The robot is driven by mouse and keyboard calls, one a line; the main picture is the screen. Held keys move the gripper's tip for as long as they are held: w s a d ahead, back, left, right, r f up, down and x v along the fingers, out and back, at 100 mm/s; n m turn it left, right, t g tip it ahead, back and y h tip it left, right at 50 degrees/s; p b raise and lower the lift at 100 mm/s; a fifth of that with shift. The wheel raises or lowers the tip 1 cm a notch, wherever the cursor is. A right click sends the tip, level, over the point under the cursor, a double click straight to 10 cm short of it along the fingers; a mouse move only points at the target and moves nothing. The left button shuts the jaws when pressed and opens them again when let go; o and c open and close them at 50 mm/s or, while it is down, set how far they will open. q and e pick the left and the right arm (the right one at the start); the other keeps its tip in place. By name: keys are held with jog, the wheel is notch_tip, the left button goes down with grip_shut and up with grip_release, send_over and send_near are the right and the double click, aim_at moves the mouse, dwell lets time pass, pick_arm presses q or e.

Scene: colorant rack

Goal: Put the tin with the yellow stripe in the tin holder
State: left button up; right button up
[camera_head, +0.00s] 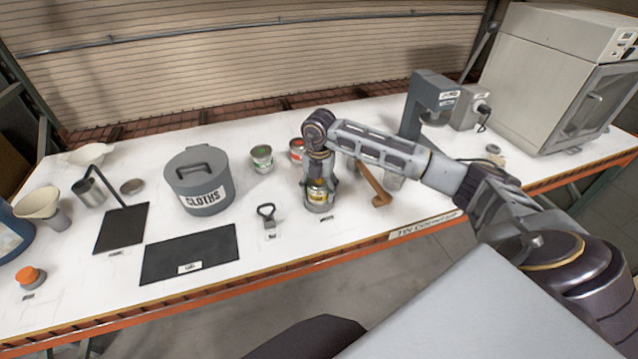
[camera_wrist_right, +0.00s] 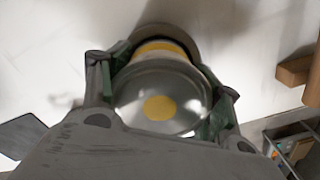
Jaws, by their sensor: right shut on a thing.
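The tin with the yellow stripe (camera_head: 319,196) is upright near the front of the white table. My right gripper (camera_head: 320,186) points down over it and is shut on its sides. In the right wrist view, the tin's grey lid with a yellow dot (camera_wrist_right: 160,106) sits between the fingers (camera_wrist_right: 162,98). A round grey-brown rim (camera_wrist_right: 178,33) shows around the tin's far end, likely the tin holder. I cannot tell whether the tin is seated in it or just above it. My left gripper is not in view.
A green-marked tin (camera_head: 262,158) and a red-marked tin (camera_head: 297,150) stand behind and left. A grey cloths bin (camera_head: 200,182) and a can opener-like tool (camera_head: 267,214) are left. A brown wooden piece (camera_head: 375,188) is close on the right. Dark mats (camera_head: 190,252) lie front left.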

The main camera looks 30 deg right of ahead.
jog(key=shift+f, duration=0.35)
jog(key=shift+f, duration=0.15)
jog(key=o, duration=1.7)
jog(key=shift+r, duration=0.2)
jog(key=shift+r+b, duration=0.95)
jog(key=shift+r, duration=5)
